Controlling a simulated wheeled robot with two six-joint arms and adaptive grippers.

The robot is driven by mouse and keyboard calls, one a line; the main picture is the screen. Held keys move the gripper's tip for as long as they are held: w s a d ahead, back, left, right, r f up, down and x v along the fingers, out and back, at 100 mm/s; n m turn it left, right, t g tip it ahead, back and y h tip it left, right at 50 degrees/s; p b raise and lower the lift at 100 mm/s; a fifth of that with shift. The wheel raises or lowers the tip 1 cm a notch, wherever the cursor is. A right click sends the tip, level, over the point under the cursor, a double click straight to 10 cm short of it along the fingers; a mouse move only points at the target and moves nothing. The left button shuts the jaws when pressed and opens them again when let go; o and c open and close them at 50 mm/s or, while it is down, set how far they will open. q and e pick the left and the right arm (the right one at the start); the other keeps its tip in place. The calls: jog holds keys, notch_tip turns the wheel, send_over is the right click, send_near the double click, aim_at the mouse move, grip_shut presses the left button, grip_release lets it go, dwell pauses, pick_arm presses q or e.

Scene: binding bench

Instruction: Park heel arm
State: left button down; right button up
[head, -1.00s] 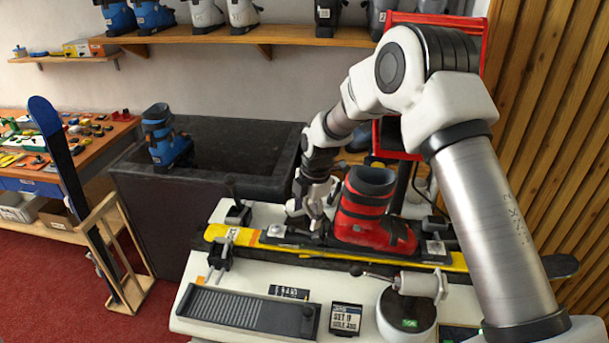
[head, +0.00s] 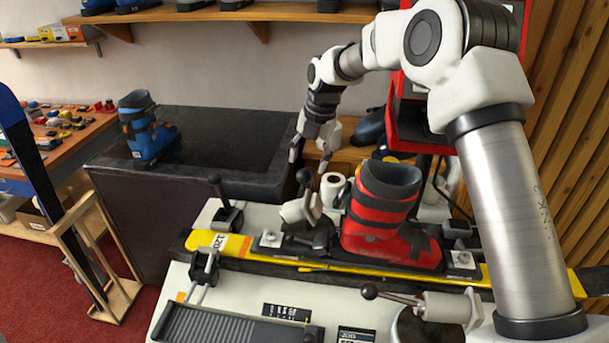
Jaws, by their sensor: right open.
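A red and black ski boot (head: 383,215) stands on a yellow ski (head: 222,243) clamped along the white bench, its toe to the right. Just left of the boot's heel, a heel unit with a white body and black base (head: 306,222) sits on the ski. A black-knobbed arm (head: 304,178) stands up from it, tilted slightly. I cannot tell if it touches the boot. My right gripper (head: 311,152) hangs above and behind this arm, fingers apart, empty and clear of it. My left gripper is out of view.
A clamp with a black lever (head: 228,213) stands at the ski's left, and another (head: 205,266) in front. A black-knobbed handle (head: 371,291) juts out at the front right. A white roll (head: 333,188) is behind the boot. A blue boot (head: 147,130) stands on the dark counter (head: 222,188).

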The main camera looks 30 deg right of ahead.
aim_at(306, 170)
jog(key=f, duration=0.1)
jog(key=f+p, duration=0.1)
jog(key=f, duration=0.1)
jog(key=w+f, duration=0.1)
jog(key=shift+a+f, duration=0.25)
jog(key=shift+f, duration=0.05)
jog(key=shift+a+f, duration=0.1)
jog(key=shift+f, duration=0.2)
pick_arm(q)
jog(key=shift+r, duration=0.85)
pick_arm(e)
grip_shut()
